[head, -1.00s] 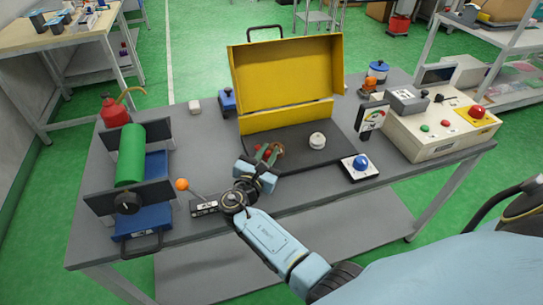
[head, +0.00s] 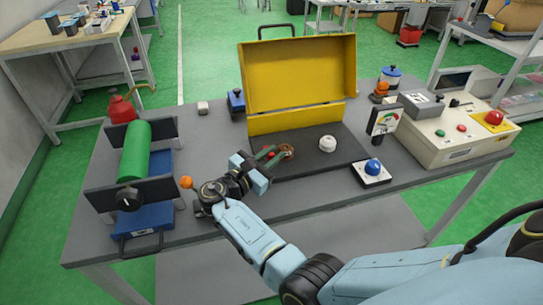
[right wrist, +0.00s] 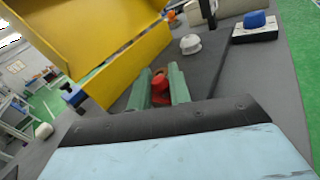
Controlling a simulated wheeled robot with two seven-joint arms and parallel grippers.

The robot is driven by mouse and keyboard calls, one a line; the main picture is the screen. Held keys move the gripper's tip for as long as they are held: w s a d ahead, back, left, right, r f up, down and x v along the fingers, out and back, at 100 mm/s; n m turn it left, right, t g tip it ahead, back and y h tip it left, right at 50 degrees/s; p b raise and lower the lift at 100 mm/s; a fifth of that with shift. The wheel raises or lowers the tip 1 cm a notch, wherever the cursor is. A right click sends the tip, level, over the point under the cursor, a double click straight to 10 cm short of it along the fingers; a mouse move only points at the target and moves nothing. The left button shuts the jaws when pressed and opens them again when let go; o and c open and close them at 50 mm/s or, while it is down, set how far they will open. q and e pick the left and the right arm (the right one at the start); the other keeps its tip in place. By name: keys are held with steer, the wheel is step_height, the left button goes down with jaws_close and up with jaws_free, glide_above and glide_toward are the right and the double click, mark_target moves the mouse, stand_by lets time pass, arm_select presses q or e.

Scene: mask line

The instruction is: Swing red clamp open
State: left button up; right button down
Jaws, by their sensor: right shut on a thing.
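The small red clamp (head: 271,154) is on the dark base plate in front of the yellow lid, mostly hidden by my fingers. In the right wrist view its red top (right wrist: 159,83) shows between two green fingers. My right gripper (head: 270,157) is shut on it, reaching in from the front left with its fingers pointing to the right. A brownish round part (head: 289,151) sits just beyond the fingertips. The yellow lid (head: 298,75) stands upright at the back of the dark base (head: 325,168). My left gripper is not in view.
A white knob (head: 327,144) stands on the base. A blue button box (head: 372,172) and a gauge (head: 383,121) are to the right. A green roller (head: 135,150) and an orange-knobbed lever (head: 186,182) are to the left.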

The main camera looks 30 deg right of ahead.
mark_target(269, 158)
steer(key=c, duration=1.5)
jaws_free()
steer(key=shift+r, duration=0.1)
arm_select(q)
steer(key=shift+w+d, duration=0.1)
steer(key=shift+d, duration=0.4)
arm_select(e)
steer(key=shift+o, duration=0.8)
steer(key=shift+a, duration=0.1)
steer(key=v, duration=0.6)
steer(key=shift+s+a, duration=0.15)
steer(key=shift+a, duration=0.2)
steer(key=shift+s+a, duration=0.1)
steer(key=shift+a, duration=0.15)
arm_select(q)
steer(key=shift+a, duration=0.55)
